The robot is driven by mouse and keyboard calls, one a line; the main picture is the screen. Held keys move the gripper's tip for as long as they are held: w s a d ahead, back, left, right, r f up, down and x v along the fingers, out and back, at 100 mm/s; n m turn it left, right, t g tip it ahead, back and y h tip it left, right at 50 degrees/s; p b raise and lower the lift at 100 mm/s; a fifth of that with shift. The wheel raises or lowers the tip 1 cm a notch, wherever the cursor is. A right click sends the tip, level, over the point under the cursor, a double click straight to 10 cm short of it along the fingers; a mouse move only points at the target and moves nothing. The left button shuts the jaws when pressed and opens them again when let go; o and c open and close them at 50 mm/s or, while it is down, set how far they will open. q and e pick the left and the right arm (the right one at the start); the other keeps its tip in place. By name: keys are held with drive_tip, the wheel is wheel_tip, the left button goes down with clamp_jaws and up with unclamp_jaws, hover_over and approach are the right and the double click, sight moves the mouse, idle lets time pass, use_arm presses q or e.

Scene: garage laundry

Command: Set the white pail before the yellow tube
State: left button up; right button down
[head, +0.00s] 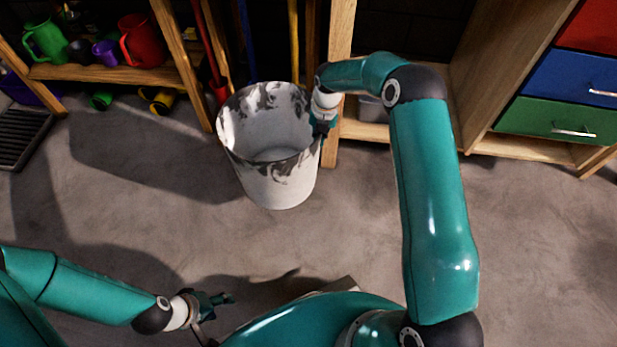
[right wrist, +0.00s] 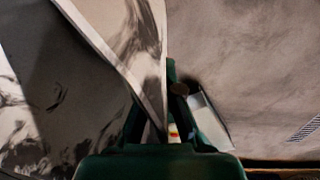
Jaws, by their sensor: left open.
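The white pail (head: 270,185), with dark grey blotches, stands upright and open-topped in the middle of the head view; I cannot tell whether its base touches the floor. My right gripper (head: 322,127) is at the pail's right rim. In the right wrist view the pail's wall (right wrist: 125,35) runs down between my right fingers (right wrist: 160,125), which look closed on it. A yellow pole (head: 293,40) stands upright behind the pail. A short yellow piece with a dark opening (head: 158,100) lies under the shelf at left; I cannot tell which is the yellow tube. My left gripper (head: 215,301) is open and empty, low in the view.
A wooden shelf (head: 110,74) at back left holds green, purple and red jugs. A wooden cabinet (head: 520,145) with red, blue and green drawers stands at right. A dark grate (head: 22,138) lies at far left. The concrete floor (head: 130,220) left of the pail is clear.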

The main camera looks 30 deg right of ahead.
wheel_tip(320, 180, down, 17)
drive_tip(key=d+b, duration=0.1)
drive_tip(key=b, duration=0.3)
drive_tip(key=shift+s+d+b, duration=0.2)
drive_tip(key=shift+s+b, duration=0.05)
drive_tip(key=shift+b, duration=0.15)
drive_tip(key=c, duration=1.8)
unclamp_jaws()
drive_tip(key=shift+s+f, duration=0.1)
drive_tip(key=shift+f, duration=0.1)
drive_tip(key=o, duration=0.5)
drive_tip(key=shift+r, duration=0.2)
